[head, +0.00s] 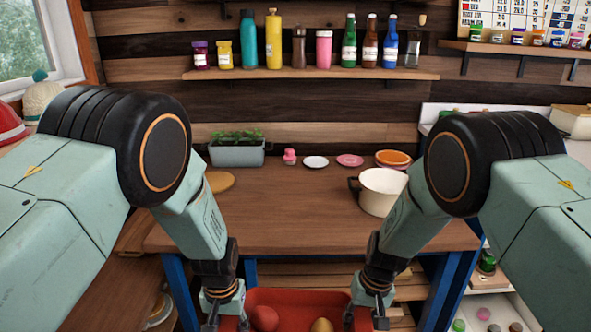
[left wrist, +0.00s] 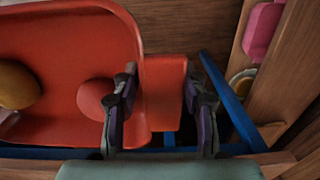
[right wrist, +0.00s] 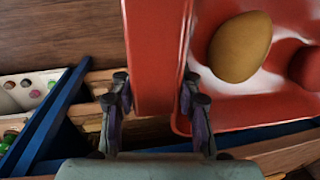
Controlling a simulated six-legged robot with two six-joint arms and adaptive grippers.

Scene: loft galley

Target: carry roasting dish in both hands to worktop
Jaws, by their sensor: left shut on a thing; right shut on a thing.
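The red roasting dish (head: 290,294) is at the bottom centre of the head view, its near part cut off by the frame. It holds a round red item (head: 264,318) and a yellow-brown egg-shaped item (head: 321,325). My left gripper (head: 228,320) is shut on the dish's left end, seen between its fingers in the left wrist view (left wrist: 164,95). My right gripper (head: 365,318) is shut on the right end, seen in the right wrist view (right wrist: 155,95). The dish looks about level. The wooden worktop (head: 290,215) lies beyond it, and the dish shows in front of its front edge.
A cream pot (head: 381,192) stands at the worktop's right, with orange plates (head: 394,158) behind. A planter (head: 237,153), pink item (head: 290,156) and small plates (head: 316,162) line the back. A round board (head: 218,181) lies left. The worktop's middle and front are clear.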

